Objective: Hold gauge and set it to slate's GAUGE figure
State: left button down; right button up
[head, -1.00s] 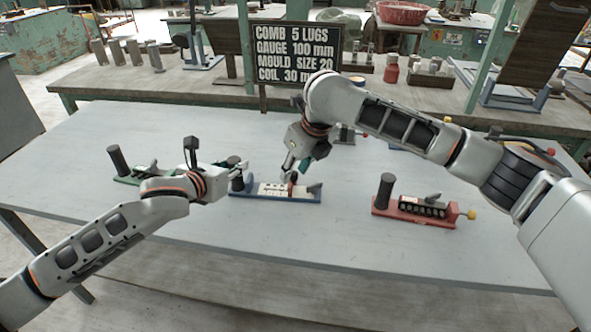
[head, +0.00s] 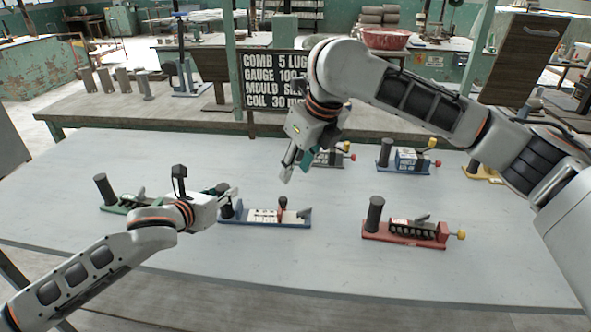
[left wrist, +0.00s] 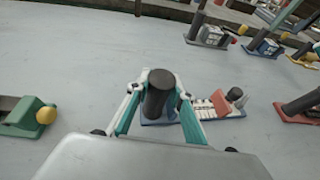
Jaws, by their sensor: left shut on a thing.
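The gauge (head: 262,222) is a blue-based device with a white scale, lying on the table in the middle of the head view. Its red slider with a dark knob (head: 282,204) stands right of the scale's middle. My left gripper (head: 229,196) is shut on the gauge's black post (left wrist: 160,92), seen between its fingers in the left wrist view. My right gripper (head: 293,168) hangs above and behind the gauge, apart from the slider; its finger gap is unclear.
A green device (head: 120,206) stands left of the gauge, a red device (head: 404,233) right of it. Behind are a grey device (head: 330,158), a blue mould device (head: 405,160) and a yellow one (head: 478,173). The table front is clear.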

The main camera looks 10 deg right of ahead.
pick_arm(q)
jog(key=c, duration=1.7)
grip_release()
jog(key=shift+s, duration=0.1)
